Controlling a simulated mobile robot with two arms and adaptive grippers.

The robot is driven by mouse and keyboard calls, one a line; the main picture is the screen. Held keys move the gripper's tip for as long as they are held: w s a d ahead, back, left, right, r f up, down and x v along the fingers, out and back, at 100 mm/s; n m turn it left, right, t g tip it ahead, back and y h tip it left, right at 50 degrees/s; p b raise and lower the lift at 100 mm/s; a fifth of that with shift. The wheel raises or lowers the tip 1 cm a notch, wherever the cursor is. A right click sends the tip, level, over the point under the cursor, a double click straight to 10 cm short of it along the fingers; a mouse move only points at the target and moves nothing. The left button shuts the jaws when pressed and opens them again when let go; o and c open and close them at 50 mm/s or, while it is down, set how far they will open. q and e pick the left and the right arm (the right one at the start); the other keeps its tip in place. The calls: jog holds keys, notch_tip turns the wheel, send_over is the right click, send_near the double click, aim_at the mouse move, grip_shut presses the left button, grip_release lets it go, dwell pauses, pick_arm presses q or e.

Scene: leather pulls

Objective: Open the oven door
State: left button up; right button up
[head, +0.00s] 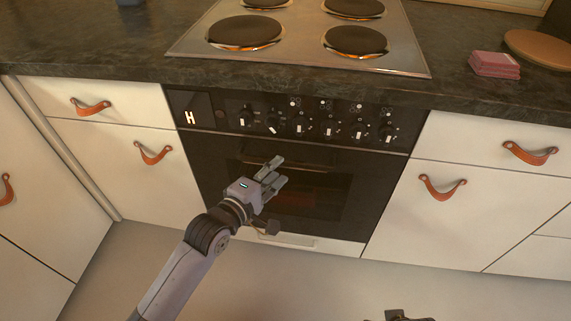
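The oven (190,135) is built in below the counter, and its dark glass door (345,200) is closed. A dark handle bar (315,164) runs across the top of the door, hard to make out against it. My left gripper (282,169) is in front of the upper door, just below the handle in the picture. Its fingers look apart with nothing between them; whether they touch the handle cannot be told. A dark piece at the bottom edge, apparently my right gripper (400,317), is mostly cut off.
Control knobs (300,128) line the panel above the door. A hob (300,38) with several plates is on the dark counter. White drawers with leather pulls (152,153) flank the oven. Pink blocks (494,64) and a round board (540,47) lie at right. The floor (300,290) in front looks clear.

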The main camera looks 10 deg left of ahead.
aim_at(286, 160)
pick_arm(q)
jog(key=x, duration=0.5)
jog(key=shift+f+b, duration=0.1)
jog(key=shift+b, duration=0.25)
pick_arm(e)
jog(key=v, duration=0.3)
jog(key=shift+w+r, duration=0.3)
jog(key=shift+r, duration=0.15)
pick_arm(q)
jog(key=shift+c, duration=0.6)
grip_shut()
